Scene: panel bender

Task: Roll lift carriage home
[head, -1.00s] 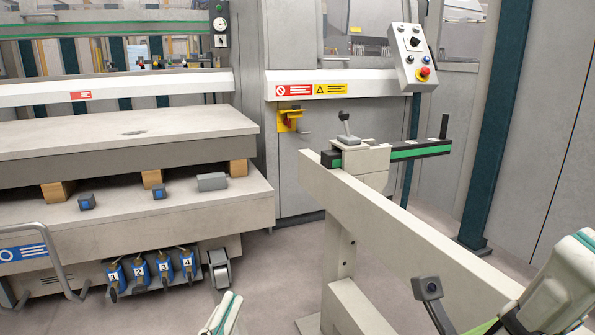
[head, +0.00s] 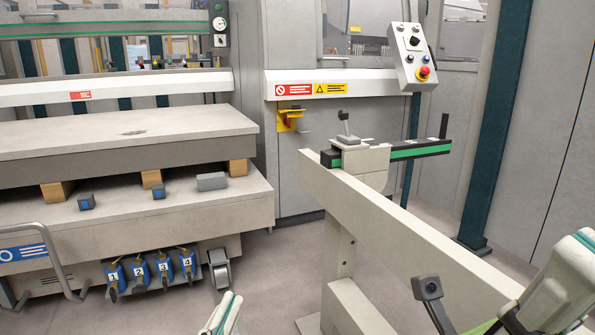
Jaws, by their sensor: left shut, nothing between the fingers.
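What looks like the lift carriage (head: 225,212) stands at the left, a pale low cart with a wide top, a caster (head: 219,268) and a tubular handle (head: 50,240) at its front left. Wooden blocks (head: 238,167) on its top bear a thick pale slab (head: 110,135). My left gripper (head: 224,316) shows only in part at the bottom edge, in front of the carriage and apart from it. It is shut and empty. At the lower right, my right arm shows, but its fingers are not visible.
Numbered blue units (head: 140,272) hang low on the carriage's front. A long pale beam (head: 400,235) with a sliding stop (head: 362,160) runs on the right. A control box (head: 412,57) hangs behind it. Some floor (head: 270,285) is clear between carriage and beam.

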